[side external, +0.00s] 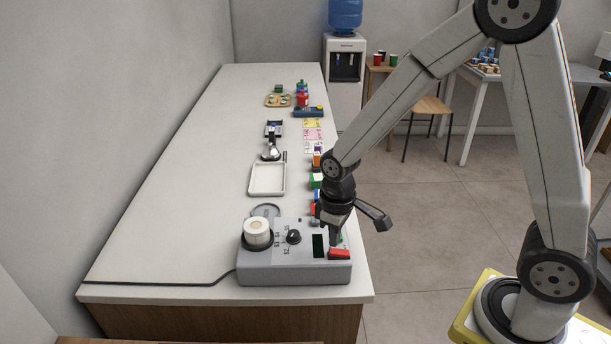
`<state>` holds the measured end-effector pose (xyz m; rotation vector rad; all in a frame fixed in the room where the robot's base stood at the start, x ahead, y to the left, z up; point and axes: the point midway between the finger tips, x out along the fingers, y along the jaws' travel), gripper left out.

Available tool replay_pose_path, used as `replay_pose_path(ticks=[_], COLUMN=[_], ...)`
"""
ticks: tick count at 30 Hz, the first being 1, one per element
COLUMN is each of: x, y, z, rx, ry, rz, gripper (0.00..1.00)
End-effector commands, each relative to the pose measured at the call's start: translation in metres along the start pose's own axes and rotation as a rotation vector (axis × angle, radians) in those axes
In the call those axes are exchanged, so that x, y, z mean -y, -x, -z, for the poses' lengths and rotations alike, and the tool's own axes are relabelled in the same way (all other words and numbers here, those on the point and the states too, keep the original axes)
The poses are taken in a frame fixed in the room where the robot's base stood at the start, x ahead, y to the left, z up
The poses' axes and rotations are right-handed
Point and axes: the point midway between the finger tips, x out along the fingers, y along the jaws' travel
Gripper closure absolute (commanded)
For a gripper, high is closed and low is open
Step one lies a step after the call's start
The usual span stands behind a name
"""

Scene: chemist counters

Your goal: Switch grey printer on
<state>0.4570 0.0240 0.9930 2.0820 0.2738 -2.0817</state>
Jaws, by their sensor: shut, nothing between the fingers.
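The grey printer (272,267) sits at the near end of the white counter. It has a pale roll (257,232) on its left, a black knob (293,237), a dark green display (319,246) and a red switch (339,254) at its front right. My gripper (334,243) points down over the printer's right side, its fingers shut and empty. The fingertips are just behind or above the red switch; I cannot tell whether they touch it. The switch's on or off position cannot be made out. My gripper hides part of the printer's back right.
A black cable (160,284) runs left from the printer. Behind it lie a grey round lid (266,210), a white tray (267,179) and a row of coloured boxes (316,181) along the counter's right edge. The counter's left side is clear.

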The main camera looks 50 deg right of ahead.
Motion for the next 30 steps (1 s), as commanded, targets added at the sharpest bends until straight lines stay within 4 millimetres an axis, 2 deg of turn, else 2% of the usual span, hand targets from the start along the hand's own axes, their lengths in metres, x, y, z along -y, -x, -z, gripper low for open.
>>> replay_pose_path(ticks=[30], x=[0.0], y=[-0.011], z=[0.0], rx=[0.0], ry=[0.0], rz=[0.0], gripper=[1.0])
